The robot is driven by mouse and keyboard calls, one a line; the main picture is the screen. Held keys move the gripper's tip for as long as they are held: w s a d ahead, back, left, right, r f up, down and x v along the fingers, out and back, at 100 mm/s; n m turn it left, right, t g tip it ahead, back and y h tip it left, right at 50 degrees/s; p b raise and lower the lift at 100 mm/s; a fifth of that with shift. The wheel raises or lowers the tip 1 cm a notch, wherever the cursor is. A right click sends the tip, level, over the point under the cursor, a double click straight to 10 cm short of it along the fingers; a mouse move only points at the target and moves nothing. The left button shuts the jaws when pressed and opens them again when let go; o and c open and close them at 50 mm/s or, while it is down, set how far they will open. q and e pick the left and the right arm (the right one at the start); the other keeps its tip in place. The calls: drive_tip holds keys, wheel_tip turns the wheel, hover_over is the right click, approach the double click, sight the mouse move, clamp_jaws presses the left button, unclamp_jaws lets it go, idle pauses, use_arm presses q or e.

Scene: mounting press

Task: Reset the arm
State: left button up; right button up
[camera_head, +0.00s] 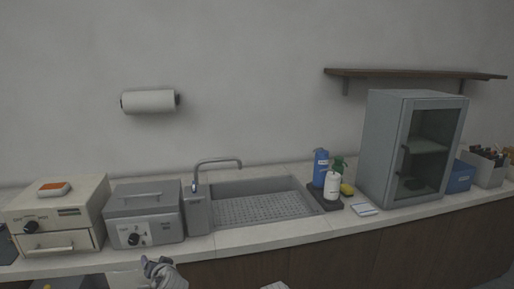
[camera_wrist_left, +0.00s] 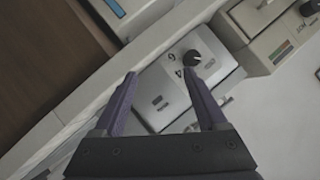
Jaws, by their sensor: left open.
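My left gripper (camera_head: 158,266) shows at the bottom of the head view, in front of the counter's front edge and below the grey press-like box (camera_head: 143,214). In the left wrist view, my left gripper (camera_wrist_left: 160,82) is open, its two purple-grey fingers spread with nothing between them. Beyond the fingers is the light front panel of a device (camera_wrist_left: 190,85) with a black knob (camera_wrist_left: 192,58). The fingers appear apart from it. My right gripper is not in view.
A beige box with a drawer (camera_head: 58,217) stands left of the grey box. A sink (camera_head: 258,203) with a tap (camera_head: 213,162) is to the right. Bottles (camera_head: 321,168) and a glass-door cabinet (camera_head: 412,148) stand farther right. A paper roll (camera_head: 149,101) hangs on the wall.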

use_arm(q)
drive_tip(key=s+d+f+m+g+h+p, duration=0.1)
drive_tip(key=s+d+g+h+p, duration=0.2)
drive_tip(key=s+d, duration=0.6)
drive_tip(key=s+d+f+m+g+h+p, duration=0.1)
drive_tip(key=s+d+g+p, duration=0.4)
drive_tip(key=s+d, duration=0.5)
drive_tip(key=d+m+g+h, duration=0.1)
drive_tip(key=d+g+h, duration=0.1)
drive_tip(key=d, duration=0.4)
drive_tip(key=shift+d+f+g, duration=0.3)
drive_tip(key=shift+f+g, duration=0.05)
drive_tip(key=shift+g, duration=0.05)
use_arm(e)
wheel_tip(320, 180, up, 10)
use_arm(q)
drive_tip(key=shift+c, duration=0.4)
